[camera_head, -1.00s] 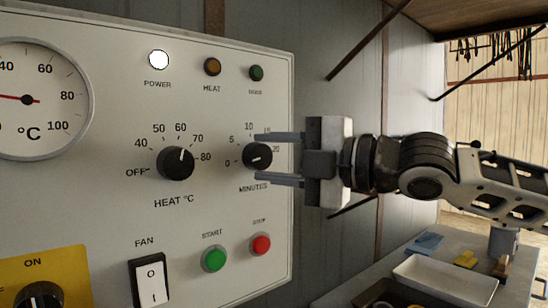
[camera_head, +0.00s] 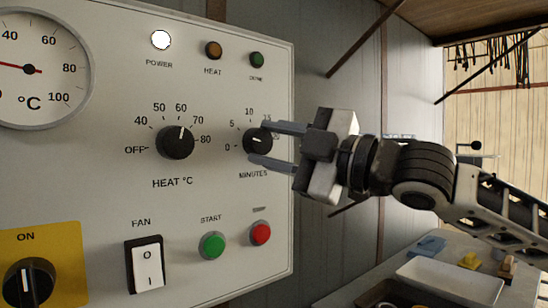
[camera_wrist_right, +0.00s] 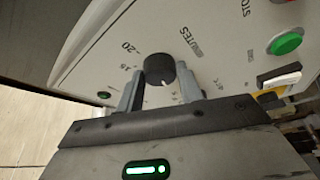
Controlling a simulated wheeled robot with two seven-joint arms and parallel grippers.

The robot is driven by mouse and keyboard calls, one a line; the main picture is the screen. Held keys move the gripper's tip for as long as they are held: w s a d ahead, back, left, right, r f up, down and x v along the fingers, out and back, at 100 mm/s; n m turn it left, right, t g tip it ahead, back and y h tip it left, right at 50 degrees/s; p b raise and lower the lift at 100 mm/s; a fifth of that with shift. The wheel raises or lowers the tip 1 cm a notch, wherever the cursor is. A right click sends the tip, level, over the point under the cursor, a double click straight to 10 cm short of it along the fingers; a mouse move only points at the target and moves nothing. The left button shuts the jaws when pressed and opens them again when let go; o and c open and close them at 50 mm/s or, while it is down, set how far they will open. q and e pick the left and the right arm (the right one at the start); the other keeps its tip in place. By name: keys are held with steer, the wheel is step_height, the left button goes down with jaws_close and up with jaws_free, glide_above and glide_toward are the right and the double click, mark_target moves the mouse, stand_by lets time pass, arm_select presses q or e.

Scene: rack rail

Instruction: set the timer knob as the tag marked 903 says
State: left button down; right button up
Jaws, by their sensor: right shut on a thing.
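The timer knob (camera_head: 257,140) is a round black knob above the word MINUTES on the white panel, with a scale from 0 upward around it. My right gripper (camera_head: 258,142) has its two grey fingers on either side of the knob, shut on it. The right wrist view shows the black knob (camera_wrist_right: 160,68) between the fingertips, its white mark toward the lower right of that picture. The exact reading is hard to tell; the fingers hide part of the scale. No tag marked 903 shows. My left gripper is out of view.
The panel also holds the heat knob (camera_head: 175,142), the green START button (camera_head: 212,246), a red button (camera_head: 260,233), the fan switch (camera_head: 148,266) and a yellow-plated switch (camera_head: 30,282). A white tray (camera_head: 450,282) rests on the bench at lower right.

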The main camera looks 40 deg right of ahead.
steer(key=shift+f+m, duration=0.1)
steer(key=shift+m, duration=0.7)
arm_select(q)
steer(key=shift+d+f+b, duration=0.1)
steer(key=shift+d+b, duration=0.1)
steer(key=shift+b, duration=0.3)
arm_select(e)
steer(key=shift+m+t+h, duration=0.4)
steer(key=shift+m+t, duration=0.3)
steer(key=shift+m, duration=0.8)
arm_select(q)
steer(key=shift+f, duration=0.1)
arm_select(e)
steer(key=o, duration=1)
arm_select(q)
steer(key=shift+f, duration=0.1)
